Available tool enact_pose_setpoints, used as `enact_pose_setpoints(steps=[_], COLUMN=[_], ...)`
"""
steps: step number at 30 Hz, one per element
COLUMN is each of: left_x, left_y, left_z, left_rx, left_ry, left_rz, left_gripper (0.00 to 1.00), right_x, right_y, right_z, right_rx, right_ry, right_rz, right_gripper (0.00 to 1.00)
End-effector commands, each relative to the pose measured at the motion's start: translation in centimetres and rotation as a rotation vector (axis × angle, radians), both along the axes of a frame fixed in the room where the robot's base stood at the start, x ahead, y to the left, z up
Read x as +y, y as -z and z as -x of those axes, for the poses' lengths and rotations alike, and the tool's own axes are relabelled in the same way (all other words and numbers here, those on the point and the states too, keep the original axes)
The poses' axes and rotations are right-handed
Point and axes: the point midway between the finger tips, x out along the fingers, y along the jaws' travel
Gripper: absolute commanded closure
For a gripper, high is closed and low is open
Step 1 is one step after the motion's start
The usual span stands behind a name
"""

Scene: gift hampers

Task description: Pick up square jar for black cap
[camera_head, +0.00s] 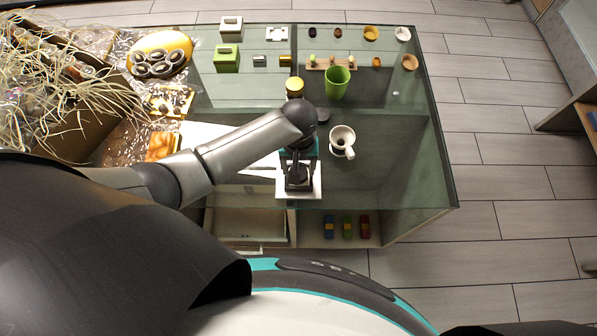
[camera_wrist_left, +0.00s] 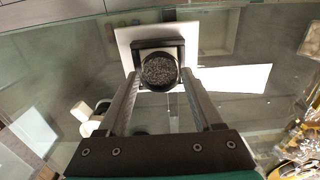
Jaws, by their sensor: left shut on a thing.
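My left gripper (camera_head: 298,170) points down over a white board (camera_head: 284,194) near the table's front edge. In the left wrist view, its two fingers (camera_wrist_left: 161,76) are shut on the square jar (camera_wrist_left: 160,71). The jar's round mouth is uncapped and shows dark grainy contents. The white board (camera_wrist_left: 205,38) shows beneath and beyond it; I cannot tell whether the jar touches it. In the head view the jar is mostly hidden by the gripper. A flat black disc, seemingly the black cap (camera_head: 323,115), lies on the glass just behind the arm. My right gripper is not in view.
A white mortar with pestle (camera_head: 342,141) stands right of the gripper. Behind are a green cup (camera_head: 337,83), a yellow-topped jar (camera_head: 295,86) and a wooden rack (camera_head: 330,66). Hampers with straw and wrap (camera_head: 75,115) crowd the left.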

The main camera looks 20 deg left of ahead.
Motion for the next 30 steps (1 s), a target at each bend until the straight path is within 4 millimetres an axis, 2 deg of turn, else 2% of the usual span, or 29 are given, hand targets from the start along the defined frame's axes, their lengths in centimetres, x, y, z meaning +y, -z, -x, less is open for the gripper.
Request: enact_pose_setpoints(steps=[1, 11, 23, 30], left_x=[0.0, 0.0, 0.0, 0.0], left_y=[0.0, 0.0, -0.3, -1.5], left_z=[0.0, 0.0, 0.0, 0.0], left_rx=[0.0, 0.001, -0.001, 0.0], left_ry=[0.0, 0.0, 0.0, 0.0], left_rz=[0.0, 0.0, 0.001, 0.001], left_gripper=[0.64, 1.0, 1.0, 1.0], right_x=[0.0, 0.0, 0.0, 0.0], right_y=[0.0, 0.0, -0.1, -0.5], right_z=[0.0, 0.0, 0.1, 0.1], right_rx=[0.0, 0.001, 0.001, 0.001], right_ry=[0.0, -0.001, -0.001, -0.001], right_rz=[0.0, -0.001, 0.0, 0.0], right_gripper=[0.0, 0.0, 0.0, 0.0])
